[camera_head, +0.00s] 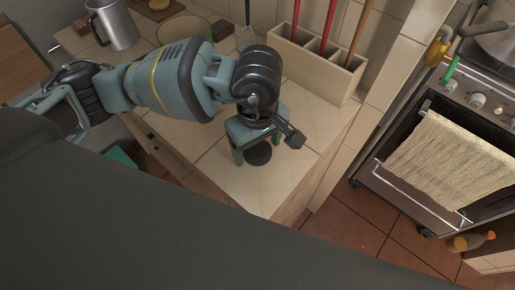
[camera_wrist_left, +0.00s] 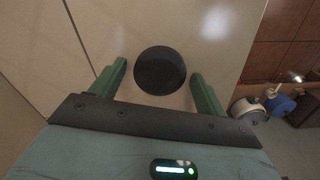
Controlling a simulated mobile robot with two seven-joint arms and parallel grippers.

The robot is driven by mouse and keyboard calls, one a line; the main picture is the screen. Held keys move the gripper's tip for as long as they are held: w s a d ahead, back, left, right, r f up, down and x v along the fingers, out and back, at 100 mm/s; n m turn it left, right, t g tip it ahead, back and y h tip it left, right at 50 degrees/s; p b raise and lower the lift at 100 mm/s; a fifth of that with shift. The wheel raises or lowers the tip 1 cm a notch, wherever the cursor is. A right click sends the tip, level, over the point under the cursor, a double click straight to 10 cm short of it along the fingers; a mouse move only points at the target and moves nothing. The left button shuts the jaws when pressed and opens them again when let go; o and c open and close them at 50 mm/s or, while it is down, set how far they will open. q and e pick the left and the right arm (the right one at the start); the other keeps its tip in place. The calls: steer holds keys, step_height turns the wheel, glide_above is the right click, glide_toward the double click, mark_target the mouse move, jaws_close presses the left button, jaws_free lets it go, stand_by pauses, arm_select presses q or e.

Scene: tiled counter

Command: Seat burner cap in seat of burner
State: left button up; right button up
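The burner cap (camera_head: 258,154) is a dark round disc on the tiled counter near its front corner. In the left wrist view the cap (camera_wrist_left: 160,70) lies between and just beyond the two green fingertips. My left gripper (camera_head: 255,152) is above the counter, pointing down, its fingers spread on either side of the cap; it also shows open in the left wrist view (camera_wrist_left: 161,80). A gap shows between each finger and the cap. The stove (camera_head: 465,125) stands at the right; its burner seat cannot be made out. My right gripper is not in view.
A divided wooden holder (camera_head: 318,66) with red and brown handles stands at the counter's back. A metal pitcher (camera_head: 116,25) and a bowl (camera_head: 184,29) are at the back left. A towel (camera_head: 440,160) hangs on the oven door. A floor gap separates counter and stove.

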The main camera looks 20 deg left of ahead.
mark_target(258, 149)
arm_select(q)
steer(key=c, duration=0.9)
steer(key=shift+o, duration=0.2)
